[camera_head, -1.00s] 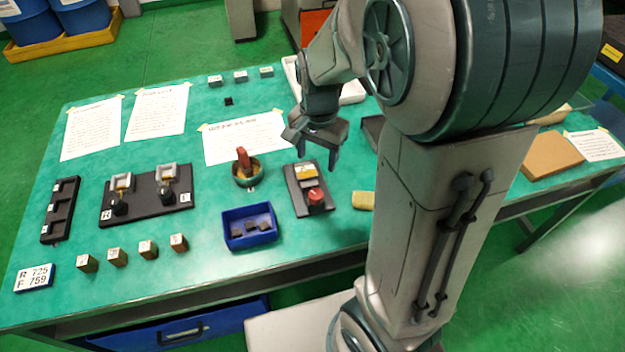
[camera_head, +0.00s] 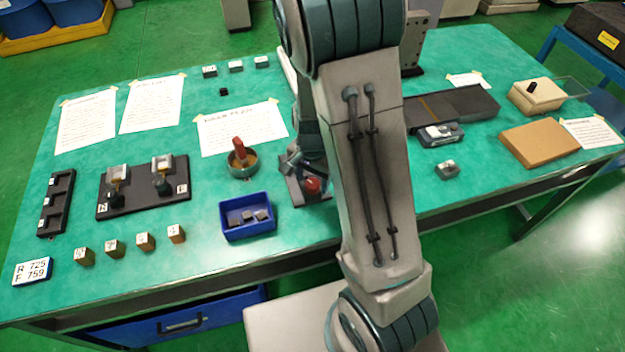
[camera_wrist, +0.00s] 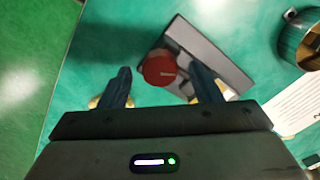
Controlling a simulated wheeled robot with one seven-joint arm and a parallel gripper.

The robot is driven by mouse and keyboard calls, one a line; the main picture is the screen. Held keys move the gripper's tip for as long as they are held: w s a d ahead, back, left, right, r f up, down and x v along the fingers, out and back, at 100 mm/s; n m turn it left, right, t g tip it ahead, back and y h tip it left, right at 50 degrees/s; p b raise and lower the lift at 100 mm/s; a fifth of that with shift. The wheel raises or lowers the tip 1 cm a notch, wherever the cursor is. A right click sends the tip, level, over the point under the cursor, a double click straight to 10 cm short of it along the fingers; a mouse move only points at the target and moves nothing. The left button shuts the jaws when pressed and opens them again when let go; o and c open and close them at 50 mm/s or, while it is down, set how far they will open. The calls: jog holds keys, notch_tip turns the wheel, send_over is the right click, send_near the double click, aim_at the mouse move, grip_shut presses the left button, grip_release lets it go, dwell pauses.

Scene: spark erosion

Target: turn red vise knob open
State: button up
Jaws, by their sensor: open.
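The red knob (camera_head: 312,185) sits at the front end of the dark vise (camera_head: 295,193), which lies on the green bench. In the wrist view, the round red knob (camera_wrist: 159,68) shows beyond my open fingers, nearer the right one, and the grey vise body (camera_wrist: 205,50) runs up and right behind it. My gripper (camera_wrist: 162,85) is open and empty. In the head view, my gripper (camera_head: 306,165) is just behind the knob, partly hidden by my arm. Whether a finger touches the knob cannot be told.
A blue bin (camera_head: 247,215) with several dark pieces and a round container (camera_head: 243,163) with a red item stand left of the vise. A black two-station fixture (camera_head: 145,203) and several small blocks lie farther left. My arm hides the bench right of the vise.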

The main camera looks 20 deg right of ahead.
jog(key=shift+f, duration=0.55)
jog(key=c, duration=1)
